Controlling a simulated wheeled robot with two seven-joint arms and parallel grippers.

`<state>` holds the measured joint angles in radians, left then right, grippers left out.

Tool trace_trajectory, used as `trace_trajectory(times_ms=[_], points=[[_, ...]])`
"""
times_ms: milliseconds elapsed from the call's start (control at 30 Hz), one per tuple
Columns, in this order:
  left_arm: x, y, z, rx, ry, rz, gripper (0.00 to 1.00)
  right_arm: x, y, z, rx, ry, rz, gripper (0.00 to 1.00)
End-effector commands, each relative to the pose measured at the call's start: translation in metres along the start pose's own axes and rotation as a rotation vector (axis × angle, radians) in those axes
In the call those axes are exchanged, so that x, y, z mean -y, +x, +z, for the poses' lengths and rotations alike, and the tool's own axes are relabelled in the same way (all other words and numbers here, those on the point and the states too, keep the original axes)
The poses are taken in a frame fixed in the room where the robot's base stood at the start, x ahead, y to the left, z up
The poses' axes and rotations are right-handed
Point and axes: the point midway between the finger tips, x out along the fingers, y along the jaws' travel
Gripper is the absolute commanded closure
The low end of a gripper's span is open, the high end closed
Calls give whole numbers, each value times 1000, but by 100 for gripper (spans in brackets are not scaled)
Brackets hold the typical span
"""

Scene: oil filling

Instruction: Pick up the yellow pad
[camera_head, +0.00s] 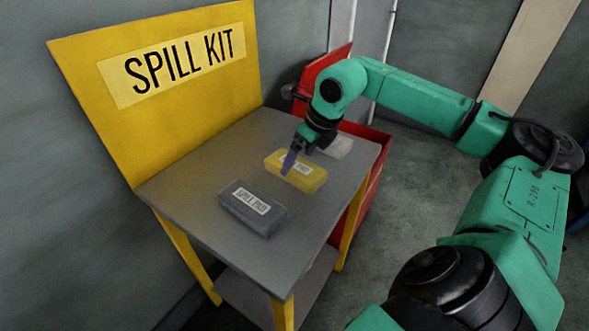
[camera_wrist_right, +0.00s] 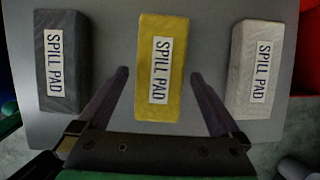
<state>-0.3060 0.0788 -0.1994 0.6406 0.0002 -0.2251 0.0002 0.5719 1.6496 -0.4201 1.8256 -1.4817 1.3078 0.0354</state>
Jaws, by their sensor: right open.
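The yellow pad (camera_head: 309,180) lies on the grey table between a dark grey pad and a white pad. It carries a white label reading SPILL PAD. In the right wrist view the yellow pad (camera_wrist_right: 160,66) lies between the two fingers, with a gap on each side. My right gripper (camera_head: 288,163) is over the yellow pad in the head view and hides part of its label. In the wrist view my right gripper (camera_wrist_right: 158,76) is open and empty. My left gripper is not in view.
The dark grey pad (camera_head: 235,208) lies nearer the table's front, and the white pad (camera_head: 338,147) lies behind the gripper. The grey table (camera_head: 190,190) has a yellow SPILL KIT board (camera_head: 90,120) at its back. A red bin (camera_head: 374,185) stands beside the table.

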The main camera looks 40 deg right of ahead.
Motion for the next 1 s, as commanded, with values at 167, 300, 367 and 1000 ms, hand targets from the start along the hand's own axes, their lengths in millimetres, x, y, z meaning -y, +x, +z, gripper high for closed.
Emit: trace_trajectory(times_ms=[167, 300, 367, 1000], points=[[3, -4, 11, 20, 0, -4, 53, 0, 32, 0, -3, 1, 4, 0], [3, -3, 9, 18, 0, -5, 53, 0, 37, 0, -2, 0, 1, 0], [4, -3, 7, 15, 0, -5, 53, 0, 37, 0, -2, 0, 1, 0], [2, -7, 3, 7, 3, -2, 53, 0, 22, 7, 3, 0, 1, 72]])
